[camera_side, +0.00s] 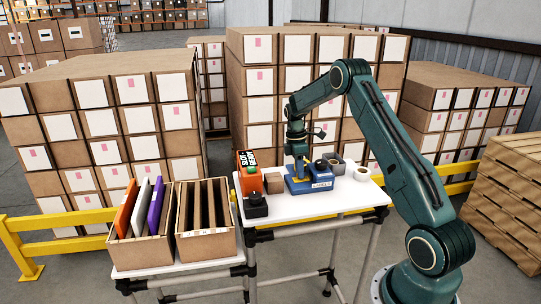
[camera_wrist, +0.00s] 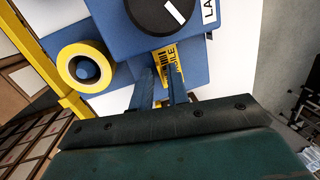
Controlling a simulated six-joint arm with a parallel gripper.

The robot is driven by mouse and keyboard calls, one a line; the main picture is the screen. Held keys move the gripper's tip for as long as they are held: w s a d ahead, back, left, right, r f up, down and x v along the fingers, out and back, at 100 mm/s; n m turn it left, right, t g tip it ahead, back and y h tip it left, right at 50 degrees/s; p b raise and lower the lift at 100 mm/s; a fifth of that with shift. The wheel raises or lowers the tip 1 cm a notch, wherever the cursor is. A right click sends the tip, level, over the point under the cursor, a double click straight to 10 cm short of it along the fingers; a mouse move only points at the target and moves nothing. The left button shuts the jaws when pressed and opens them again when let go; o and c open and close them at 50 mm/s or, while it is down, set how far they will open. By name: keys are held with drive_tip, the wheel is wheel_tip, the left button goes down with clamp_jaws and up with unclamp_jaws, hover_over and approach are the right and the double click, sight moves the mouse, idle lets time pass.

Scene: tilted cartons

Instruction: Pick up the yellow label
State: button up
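The yellow label (camera_wrist: 166,62) with black print sticks out of the blue dispenser (camera_wrist: 125,30) in the wrist view. In the side view the blue dispenser (camera_side: 318,184) stands on the white table, with a white nameplate on its front. My gripper (camera_wrist: 161,78) is right at the label, with a finger on each side of its lower part. The fingers look apart, with a visible gap between them. In the side view my gripper (camera_side: 300,168) points down at the dispenser, and the fingertips are hard to make out there.
A yellow ring (camera_wrist: 84,67) lies left of the dispenser in the wrist view. On the table (camera_side: 300,211) are an orange sign box (camera_side: 248,172), a small brown box (camera_side: 273,183), a black device (camera_side: 256,206) and a white roll (camera_side: 362,174). Two open cartons (camera_side: 205,245) stand to the left.

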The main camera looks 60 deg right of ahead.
clamp_jaws()
idle(0.3)
wheel_tip(320, 180, up, 10)
idle(0.7)
idle(0.4)
drive_tip(key=w+a+t+h, duration=0.1)
drive_tip(key=w+a, duration=0.5)
drive_tip(key=a, duration=0.1)
drive_tip(key=shift+w+f+n, duration=0.2)
drive_tip(key=shift+w+n, duration=0.05)
drive_tip(key=shift+n, duration=0.15)
